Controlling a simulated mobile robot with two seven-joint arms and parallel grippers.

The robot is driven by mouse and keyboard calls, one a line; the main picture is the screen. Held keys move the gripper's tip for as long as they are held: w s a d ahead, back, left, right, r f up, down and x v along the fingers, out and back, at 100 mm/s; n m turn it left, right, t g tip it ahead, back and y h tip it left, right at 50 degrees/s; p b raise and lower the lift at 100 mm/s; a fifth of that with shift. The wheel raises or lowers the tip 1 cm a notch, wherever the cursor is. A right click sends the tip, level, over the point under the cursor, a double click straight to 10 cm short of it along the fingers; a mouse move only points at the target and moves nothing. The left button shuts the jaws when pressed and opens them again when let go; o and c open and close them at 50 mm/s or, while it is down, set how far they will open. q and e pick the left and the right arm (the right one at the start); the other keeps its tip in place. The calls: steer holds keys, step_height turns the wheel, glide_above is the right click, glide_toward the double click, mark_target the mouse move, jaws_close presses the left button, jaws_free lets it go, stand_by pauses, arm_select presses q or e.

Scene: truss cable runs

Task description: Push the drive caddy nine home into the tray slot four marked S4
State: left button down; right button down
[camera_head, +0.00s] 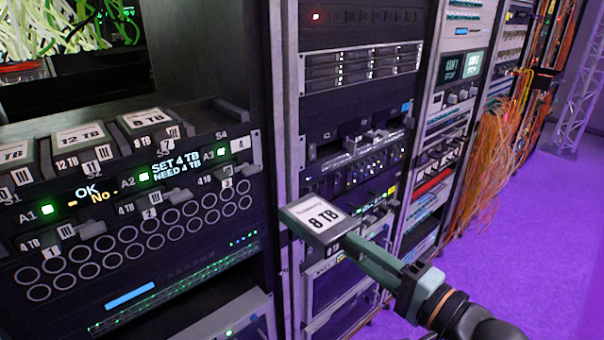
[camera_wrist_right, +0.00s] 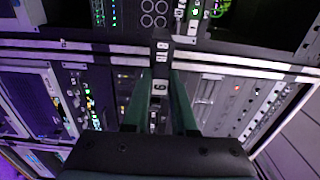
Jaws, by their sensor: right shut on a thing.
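My right gripper (camera_head: 348,243) is shut on a grey drive caddy (camera_head: 318,219) with a white "8 TB" label on top. The caddy is held in the air in front of the rack post, right of the tray and apart from it. Its number is not readable. In the right wrist view, the caddy (camera_wrist_right: 161,52) shows end-on between the two green fingers (camera_wrist_right: 160,90). The S4 mark (camera_head: 221,135) is at the right end of the tray front (camera_head: 185,165); the slot opening itself is hard to make out. My left gripper is not in view.
Several caddies with TB labels, such as a 12 TB one (camera_head: 82,138), sit on top of the tray unit. A rack post (camera_head: 284,120) stands between tray and neighbouring rack. Orange cables (camera_head: 480,130) hang at right; purple floor (camera_head: 530,240) is clear.

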steer(key=shift+n+y, duration=0.4)
steer(key=a+r, duration=0.1)
steer(key=r, duration=0.1)
steer(key=w+a+r+b, duration=0.1)
steer(key=a+r, duration=0.1)
steer(key=r, duration=0.1)
steer(key=a+r, duration=0.2)
steer(key=r, duration=0.1)
steer(key=shift+w+a+r, duration=0.1)
steer(key=shift+w+a, duration=0.1)
steer(key=shift+w, duration=0.05)
steer(key=s+a+r+b, duration=0.2)
steer(key=a+r, duration=0.2)
steer(key=r, duration=0.3)
steer(key=shift+m+h, duration=0.3)
steer(key=shift+d+x, duration=0.25)
steer(key=shift+x, duration=2.65)
steer(key=shift+w+p, duration=0.2)
steer(key=shift+p, duration=0.1)
steer(key=shift+w, duration=0.15)
steer(key=shift+p+x, duration=0.3)
steer(key=shift+x, duration=0.85)
steer(key=shift+w+a, duration=0.1)
steer(key=shift+a, duration=0.1)
steer(key=shift+p, duration=0.35)
steer(key=shift+w+a, duration=0.1)
steer(key=shift+w, duration=0.1)
